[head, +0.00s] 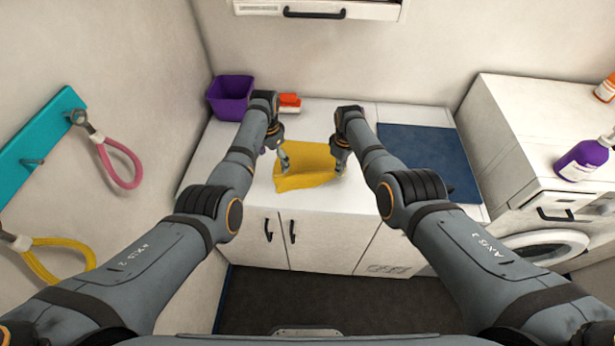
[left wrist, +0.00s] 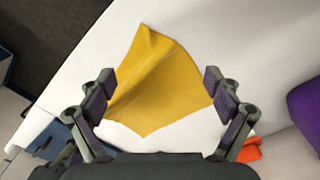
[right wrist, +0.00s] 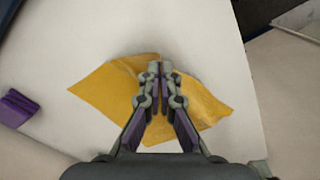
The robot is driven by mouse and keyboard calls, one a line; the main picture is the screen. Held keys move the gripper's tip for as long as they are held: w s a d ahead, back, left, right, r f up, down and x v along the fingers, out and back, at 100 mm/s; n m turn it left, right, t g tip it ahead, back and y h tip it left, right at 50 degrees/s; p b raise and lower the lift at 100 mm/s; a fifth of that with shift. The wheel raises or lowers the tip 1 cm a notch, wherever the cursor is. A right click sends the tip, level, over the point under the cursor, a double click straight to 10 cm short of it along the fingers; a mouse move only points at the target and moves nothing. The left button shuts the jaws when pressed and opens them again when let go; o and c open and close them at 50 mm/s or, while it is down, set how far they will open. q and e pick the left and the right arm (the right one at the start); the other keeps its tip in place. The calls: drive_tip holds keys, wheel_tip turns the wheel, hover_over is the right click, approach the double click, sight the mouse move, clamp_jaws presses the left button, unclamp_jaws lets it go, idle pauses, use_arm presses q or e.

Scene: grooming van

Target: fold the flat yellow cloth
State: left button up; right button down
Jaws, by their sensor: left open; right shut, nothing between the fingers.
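The yellow cloth (head: 305,172) lies on the white counter between my two grippers, with an uneven outline and some creases. It also shows in the left wrist view (left wrist: 160,80) and the right wrist view (right wrist: 105,92). My left gripper (head: 284,160) is open at the cloth's left side; its fingers (left wrist: 160,92) stand wide apart with nothing between them. My right gripper (head: 340,166) is at the cloth's right edge. In the right wrist view its fingers (right wrist: 160,70) are shut together over the cloth, holding nothing. Whether the fingertips touch the cloth is unclear.
A purple bin (head: 230,96) stands at the counter's back left, with an orange item (head: 289,102) beside it. A dark blue mat (head: 425,150) lies to the right. A white washer cabinet (head: 535,130) with a purple bottle (head: 583,158) stands further right. Bare counter surrounds the cloth.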

use_arm(q)
wheel_tip(320, 180, up, 7)
use_arm(e)
drive_tip(key=c, duration=1.5)
unclamp_jaws()
use_arm(q)
drive_tip(key=shift+f, duration=0.1)
use_arm(e)
drive_tip(key=shift+o, duration=0.3)
drive_tip(key=o, duration=0.5)
drive_tip(key=shift+o, duration=0.4)
drive_tip(key=o, duration=0.7)
drive_tip(key=shift+c, duration=0.2)
